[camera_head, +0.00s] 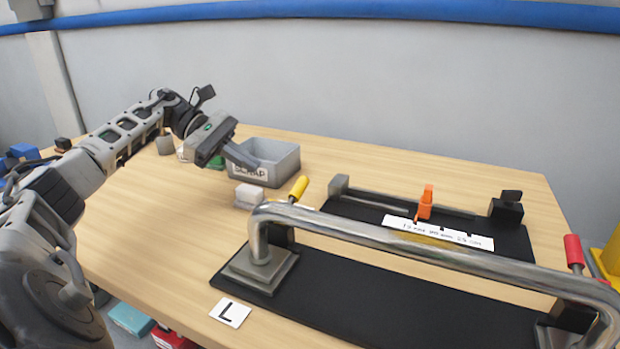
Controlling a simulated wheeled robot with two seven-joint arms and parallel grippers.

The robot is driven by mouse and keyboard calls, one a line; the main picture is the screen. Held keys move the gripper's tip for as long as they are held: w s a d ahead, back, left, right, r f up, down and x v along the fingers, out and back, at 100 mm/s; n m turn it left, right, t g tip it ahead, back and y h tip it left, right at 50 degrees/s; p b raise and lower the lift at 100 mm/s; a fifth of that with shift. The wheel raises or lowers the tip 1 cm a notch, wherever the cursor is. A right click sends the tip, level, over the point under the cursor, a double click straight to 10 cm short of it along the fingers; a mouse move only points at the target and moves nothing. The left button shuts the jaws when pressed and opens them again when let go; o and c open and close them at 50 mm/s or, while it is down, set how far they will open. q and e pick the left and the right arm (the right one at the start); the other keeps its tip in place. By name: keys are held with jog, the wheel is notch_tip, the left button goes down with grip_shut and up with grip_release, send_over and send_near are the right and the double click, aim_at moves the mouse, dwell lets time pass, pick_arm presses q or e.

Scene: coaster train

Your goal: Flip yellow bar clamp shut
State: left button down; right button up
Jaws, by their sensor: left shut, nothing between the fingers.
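The yellow bar clamp handle (299,187) sticks up at a tilt behind the left end of a bent steel bar (380,237). Its lower part is hidden behind the bar, so I cannot tell how its jaw sits. The bar's left end stands on a grey block (258,268) on a black base plate (370,305). My left gripper (246,158) is shut and empty, in front of the grey scrap bin, up and left of the yellow handle and apart from it. My right gripper is not in view.
A scrap bin (285,165) and a white block (249,196) stand left of the handle. A second black fixture (510,237) carries an orange slider (425,203) and a scale. A red handle (573,250) rises at the right. A card marked L (230,312) lies in front.

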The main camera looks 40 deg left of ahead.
pick_arm(q)
jog(key=p+x, duration=0.1)
jog(key=x, duration=0.8)
jog(key=shift+d+f+p, duration=0.25)
jog(key=shift+d+p, duration=0.1)
jog(key=shift+d, duration=0.05)
